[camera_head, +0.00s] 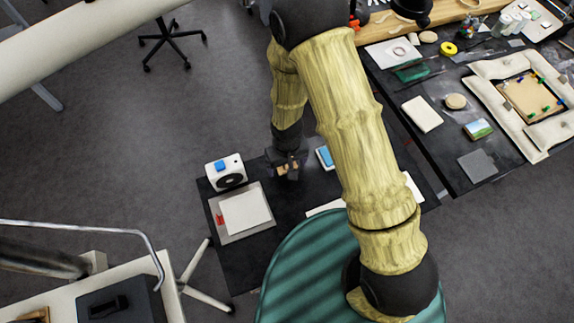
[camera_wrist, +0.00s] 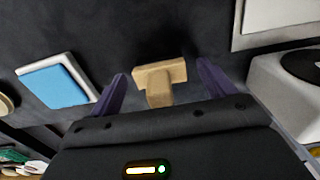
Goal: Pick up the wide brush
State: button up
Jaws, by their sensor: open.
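The wide brush (camera_wrist: 160,78) shows in the wrist view as a pale wooden T-shaped piece on the dark tabletop. It lies between the two purple fingers of my gripper (camera_wrist: 161,92), which are apart, one on each side of it. Part of the brush's lower end is hidden by my gripper's body. I cannot tell whether the fingers touch it. In the head view my gripper (camera_head: 286,167) hangs low over the dark table (camera_head: 262,255), and small tan patches of the brush show by the fingers.
A white box with a black disc (camera_head: 228,175) and a blue block on top stands left of my gripper. A blue-topped pad (camera_head: 325,157) lies to its right. A grey board (camera_head: 236,232) with a white sheet is at the front left. A second table (camera_head: 452,180) holds several items.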

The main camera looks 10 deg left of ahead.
dwell(0.3)
jog(key=c, duration=1.1)
jog(key=shift+r, duration=0.1)
notch_tip(320, 180, up, 10)
jog(key=shift+f+b, duration=0.1)
jog(key=shift+b, duration=0.65)
jog(key=o, duration=0.3)
jog(key=shift+c, duration=0.9)
